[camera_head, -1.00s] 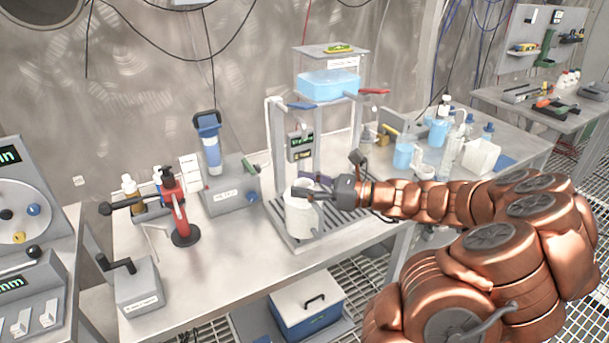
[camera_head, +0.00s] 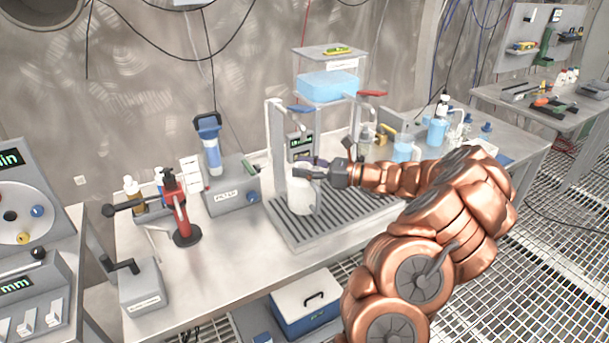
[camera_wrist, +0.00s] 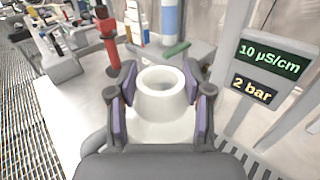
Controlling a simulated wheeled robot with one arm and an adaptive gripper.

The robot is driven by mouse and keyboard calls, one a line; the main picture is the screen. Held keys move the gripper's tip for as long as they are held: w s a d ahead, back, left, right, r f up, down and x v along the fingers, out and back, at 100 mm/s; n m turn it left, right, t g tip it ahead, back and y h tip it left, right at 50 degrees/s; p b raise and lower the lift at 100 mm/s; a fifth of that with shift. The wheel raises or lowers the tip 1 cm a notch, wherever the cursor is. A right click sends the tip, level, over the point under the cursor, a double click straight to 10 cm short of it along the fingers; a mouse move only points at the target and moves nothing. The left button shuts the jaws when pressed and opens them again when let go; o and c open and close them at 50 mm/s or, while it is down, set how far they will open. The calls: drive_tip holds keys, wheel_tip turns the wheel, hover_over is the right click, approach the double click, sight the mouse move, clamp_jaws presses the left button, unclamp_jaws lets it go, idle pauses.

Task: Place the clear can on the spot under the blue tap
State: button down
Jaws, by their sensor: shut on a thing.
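The clear can (camera_head: 300,194), a pale whitish jug with a round open neck, is upright in my gripper (camera_head: 318,172). In the wrist view the can (camera_wrist: 158,122) sits between the purple pads of my gripper (camera_wrist: 162,98), which is shut around it. The can is over the back left part of the slatted drip tray (camera_head: 350,222), roughly below the blue tap (camera_head: 300,108). I cannot tell whether its base touches the slats. The red tap (camera_head: 372,93) is to the right, and the spot under the blue tap is hidden behind the can.
A water tank (camera_head: 328,86) stands above the taps on grey posts. A grey filter box (camera_head: 232,197) is left of the tray, with a red lever tool (camera_head: 180,210) farther left. A beaker (camera_head: 403,150) and bottles stand to the right. The tray's right side is clear.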

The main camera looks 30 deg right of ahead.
sight(289, 173)
drive_tip(key=shift+f, duration=1.45)
drive_tip(key=shift+c, duration=2.3)
unclamp_jaws()
drive_tip(key=shift+f, duration=0.1)
